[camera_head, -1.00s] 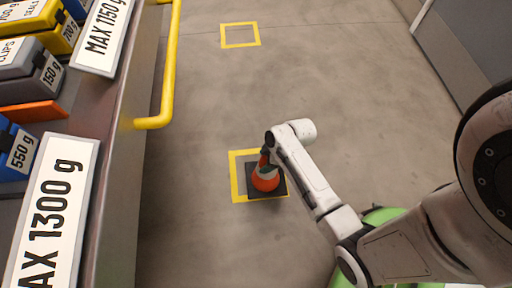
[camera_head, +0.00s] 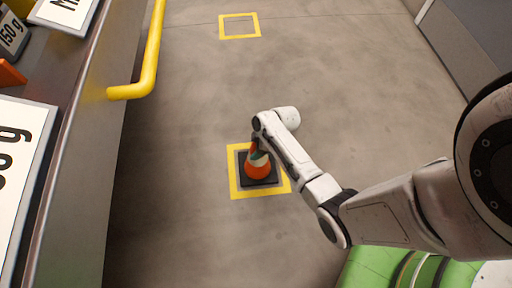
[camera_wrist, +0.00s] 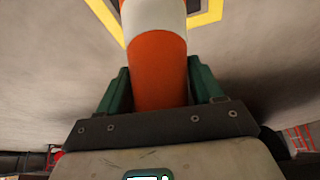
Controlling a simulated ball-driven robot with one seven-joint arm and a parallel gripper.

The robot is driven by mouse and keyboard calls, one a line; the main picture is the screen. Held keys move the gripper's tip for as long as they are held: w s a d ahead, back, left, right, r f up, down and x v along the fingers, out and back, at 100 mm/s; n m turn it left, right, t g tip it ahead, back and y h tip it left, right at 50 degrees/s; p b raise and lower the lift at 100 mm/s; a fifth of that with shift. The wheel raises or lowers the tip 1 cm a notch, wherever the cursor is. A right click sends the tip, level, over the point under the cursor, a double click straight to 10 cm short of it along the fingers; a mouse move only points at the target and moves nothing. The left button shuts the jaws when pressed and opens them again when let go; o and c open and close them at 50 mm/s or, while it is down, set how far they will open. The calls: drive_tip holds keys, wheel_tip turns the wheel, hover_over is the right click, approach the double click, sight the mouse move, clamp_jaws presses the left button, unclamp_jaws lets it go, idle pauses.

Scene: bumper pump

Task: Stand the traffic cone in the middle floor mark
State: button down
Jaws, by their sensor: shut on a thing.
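The traffic cone (camera_head: 258,170) is orange with a pale band and a black square base. In the head view it appears upright, its base inside the yellow outline of the near floor mark (camera_head: 237,191). My gripper (camera_head: 257,143) is at the upper part of the cone, partly hidden by my arm. In the wrist view the green fingers of my gripper (camera_wrist: 160,92) are shut on the cone (camera_wrist: 157,55), one on each side. A corner of yellow marking (camera_wrist: 207,14) shows beyond it. Whether the base touches the floor I cannot tell.
Another yellow square floor mark (camera_head: 240,35) lies farther off, empty. A shelf unit with a yellow bumper rail (camera_head: 149,62) runs along the left. A grey panel (camera_head: 474,45) stands at the upper right. The floor between is clear.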

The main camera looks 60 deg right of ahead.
drive_tip(key=shift+f, duration=0.1)
drive_tip(key=shift+c, duration=0.8)
unclamp_jaws()
drive_tip(key=p+v, duration=0.6)
drive_tip(key=v, duration=0.6)
drive_tip(key=s+a+r+m+g+h, duration=0.2)
drive_tip(key=s+a+r+m, duration=0.4)
drive_tip(key=s+a+r, duration=0.4)
drive_tip(key=a+r+g, duration=0.1)
drive_tip(key=a+r, duration=0.2)
drive_tip(key=r, duration=0.1)
drive_tip(key=shift+h, duration=0.3)
drive_tip(key=shift+a, duration=0.1)
